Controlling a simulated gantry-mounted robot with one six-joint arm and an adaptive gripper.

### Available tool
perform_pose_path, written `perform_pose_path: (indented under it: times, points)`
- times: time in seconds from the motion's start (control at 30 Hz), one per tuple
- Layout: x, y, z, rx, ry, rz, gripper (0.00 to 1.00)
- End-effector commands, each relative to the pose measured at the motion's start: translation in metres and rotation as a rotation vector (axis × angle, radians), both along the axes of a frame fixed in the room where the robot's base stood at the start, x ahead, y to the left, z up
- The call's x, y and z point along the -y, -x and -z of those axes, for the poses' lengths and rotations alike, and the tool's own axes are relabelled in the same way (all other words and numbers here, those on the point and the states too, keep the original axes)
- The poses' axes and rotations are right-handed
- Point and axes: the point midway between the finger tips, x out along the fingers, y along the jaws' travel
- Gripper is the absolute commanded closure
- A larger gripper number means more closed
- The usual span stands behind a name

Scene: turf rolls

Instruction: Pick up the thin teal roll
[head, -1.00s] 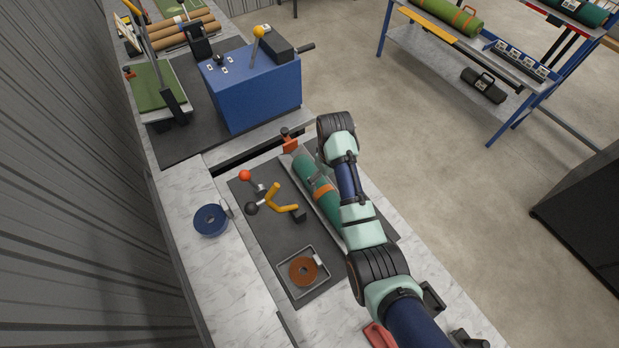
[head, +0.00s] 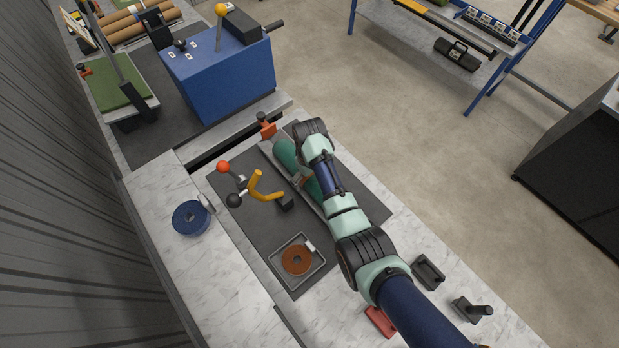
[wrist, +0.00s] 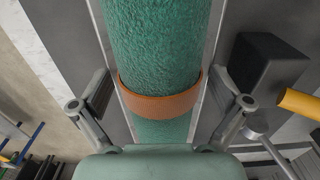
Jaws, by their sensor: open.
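The teal roll (head: 284,152) lies in a shallow grey tray on the dark bench mat, partly hidden under my arm in the head view. In the wrist view the teal roll (wrist: 155,45) runs up through the middle, with an orange-brown band (wrist: 160,105) around it. My gripper (wrist: 162,78) is open, with one finger on each side of the roll near the band. No clear contact shows. In the head view my gripper (head: 301,178) is small and partly covered by my arm.
A yellow-handled clamp (head: 262,188) with a red knob stands just left of the roll; its dark block (wrist: 262,70) is close to my right finger. A small tray (head: 275,270) with a brown tape ring, a blue tape roll (head: 191,218) and a blue machine (head: 225,80) are nearby.

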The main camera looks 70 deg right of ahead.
Motion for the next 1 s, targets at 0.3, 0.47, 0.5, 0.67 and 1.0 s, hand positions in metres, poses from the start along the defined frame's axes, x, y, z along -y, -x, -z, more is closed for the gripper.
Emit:
perform_pose_path:
  times: [0.3,0.47,0.5,0.67,1.0]
  points:
    - [0.0,-0.0001,0.0,0.0,0.0,0.0,0.22]
    - [0.0,-0.0001,-0.0001,0.0,0.0,0.0,0.48]
    - [0.0,-0.0001,-0.0001,0.0,0.0,0.0,0.55]
    - [0.0001,-0.0002,-0.0002,0.0,0.0,0.0,0.8]
    - [0.0008,-0.0007,-0.0081,0.002,0.002,0.0,0.8]
